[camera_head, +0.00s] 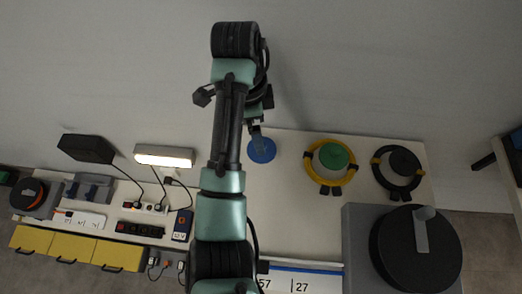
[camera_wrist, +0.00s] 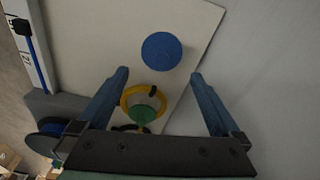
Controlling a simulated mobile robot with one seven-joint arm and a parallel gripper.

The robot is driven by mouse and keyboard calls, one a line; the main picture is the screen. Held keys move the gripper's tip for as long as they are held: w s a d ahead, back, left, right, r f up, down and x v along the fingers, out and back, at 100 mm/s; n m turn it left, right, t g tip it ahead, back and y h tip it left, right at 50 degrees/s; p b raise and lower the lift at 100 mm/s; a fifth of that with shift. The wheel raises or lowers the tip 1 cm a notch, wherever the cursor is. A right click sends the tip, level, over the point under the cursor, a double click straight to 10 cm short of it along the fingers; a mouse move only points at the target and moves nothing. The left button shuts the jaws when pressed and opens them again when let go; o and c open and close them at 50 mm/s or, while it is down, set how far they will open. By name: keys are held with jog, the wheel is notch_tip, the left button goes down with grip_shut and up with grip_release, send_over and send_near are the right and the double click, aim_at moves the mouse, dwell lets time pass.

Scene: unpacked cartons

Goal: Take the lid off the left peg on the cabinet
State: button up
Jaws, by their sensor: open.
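A round blue disc (camera_head: 262,150), which looks like the lid, is at the left of a row of three round pieces on the pale panel (camera_head: 290,195). It is partly covered by my arm in the head view. In the wrist view the blue disc (camera_wrist: 168,52) shows whole, beyond my fingertips and roughly in line with the gap between them. My gripper (camera_wrist: 160,76) is open, with nothing between its fingers. In the head view my gripper (camera_head: 256,128) is mostly hidden by my arm, close to the blue disc. Any peg under the disc is hidden.
To the right are a green disc (camera_head: 334,156) with a yellow ring around it and a black disc (camera_head: 405,161) with a black ring. A large dark round piece (camera_head: 398,260) sits on a grey box at lower right. A lit lamp (camera_head: 164,156) and yellow drawers (camera_head: 72,247) are left.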

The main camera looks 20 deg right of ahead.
jog(key=shift+d+f+b, duration=0.2)
jog(key=shift+f+b, duration=0.6)
jog(key=shift+f, duration=0.7)
notch_tip(320, 180, down, 5)
jog(key=shift+d+r+b, duration=0.1)
jog(key=shift+d+b, duration=0.05)
jog(key=shift+b, duration=0.2)
jog(key=shift+c, duration=0.2)
jog(key=c, duration=0.9)
